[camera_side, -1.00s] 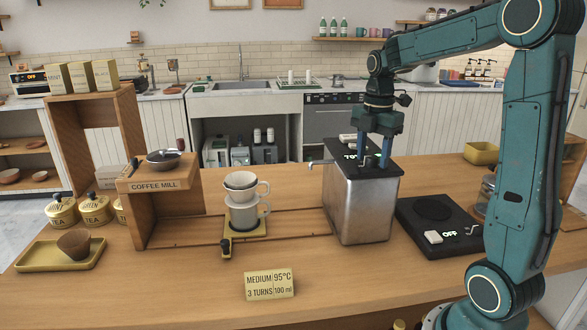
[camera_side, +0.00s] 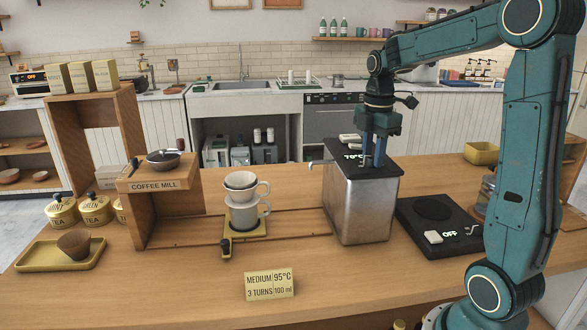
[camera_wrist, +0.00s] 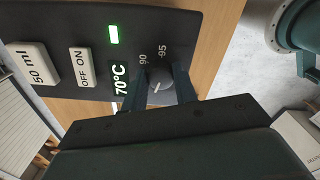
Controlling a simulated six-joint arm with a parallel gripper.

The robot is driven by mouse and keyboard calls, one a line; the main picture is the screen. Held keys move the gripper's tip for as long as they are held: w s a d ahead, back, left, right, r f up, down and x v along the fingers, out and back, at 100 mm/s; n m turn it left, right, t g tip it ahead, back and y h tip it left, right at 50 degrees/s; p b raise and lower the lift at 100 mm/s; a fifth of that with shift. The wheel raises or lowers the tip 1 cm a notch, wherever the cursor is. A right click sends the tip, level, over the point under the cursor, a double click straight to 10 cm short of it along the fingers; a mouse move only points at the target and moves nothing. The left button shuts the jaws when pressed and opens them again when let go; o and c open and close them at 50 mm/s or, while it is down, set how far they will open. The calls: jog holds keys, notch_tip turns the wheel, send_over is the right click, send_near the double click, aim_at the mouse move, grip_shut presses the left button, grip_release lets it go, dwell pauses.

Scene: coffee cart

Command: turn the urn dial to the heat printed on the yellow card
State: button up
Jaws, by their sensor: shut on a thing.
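The urn (camera_side: 361,208) is a steel box with a black top, standing right of the middle of the counter. The wrist view shows its dial (camera_wrist: 158,86), a dark round knob with a light pointer mark, beside the printed marks 90 and 95. The display (camera_wrist: 121,78) reads 70°C. My gripper (camera_side: 371,160) points down onto the urn's top. In the wrist view its fingers (camera_wrist: 160,88) are shut on the dial, one on each side. The yellow card (camera_side: 269,284) at the counter's front reads MEDIUM, 95°C, 3 TURNS, 100 ml.
The urn top also carries an OFF/ON switch (camera_wrist: 80,68), a 50 ml button (camera_wrist: 32,63) and a lit green light (camera_wrist: 113,34).

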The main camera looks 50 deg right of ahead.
jog(key=m, duration=0.4)
jog(key=shift+m, duration=0.3)
jog(key=m, duration=0.3)
jog(key=shift+s+m, duration=0.1)
jog(key=shift+m, duration=0.2)
jog(key=m, duration=0.8)
jog(key=shift+a, duration=0.1)
jog(key=m, duration=0.4)
jog(key=shift+m, duration=0.3)
jog(key=m, duration=0.3)
jog(key=shift+a+m, duration=0.1)
jog(key=shift+m, duration=0.3)
jog(key=m, duration=0.7)
jog(key=shift+m, duration=0.4)
